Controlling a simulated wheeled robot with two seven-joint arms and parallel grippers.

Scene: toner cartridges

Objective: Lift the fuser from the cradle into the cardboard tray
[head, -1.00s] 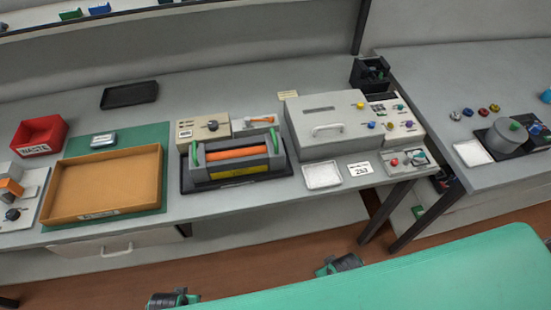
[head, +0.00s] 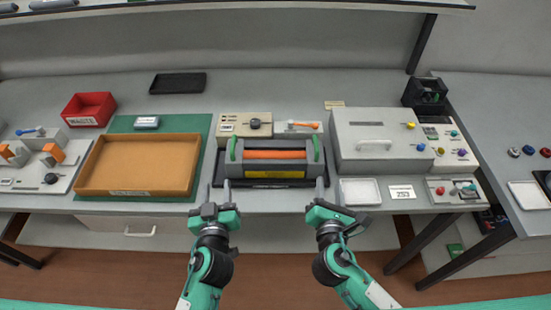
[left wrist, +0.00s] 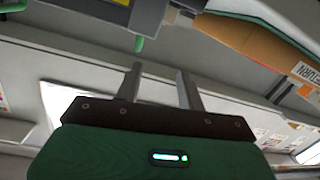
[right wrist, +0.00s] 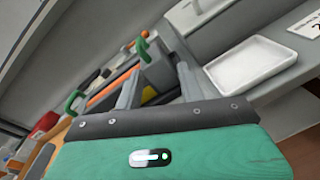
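The fuser (head: 275,155) is an orange roller in a grey housing with a yellow label and a green handle at each end. It sits in a dark cradle (head: 275,184) at the middle of the bench. The empty cardboard tray (head: 184,163) lies to its left on a green mat. My left gripper (head: 217,196) is open and empty in front of the fuser's left end; its parted fingers show in the left wrist view (left wrist: 160,85). My right gripper (head: 324,190) is open and empty in front of the fuser's right end; its parted fingers show in the right wrist view (right wrist: 158,85).
A red waste bin (head: 90,109) and a black tray (head: 178,83) stand behind the cardboard tray. Small panels (head: 246,125) stand behind the fuser. A grey box with a handle (head: 380,140) and a white dish (head: 360,191) are to its right.

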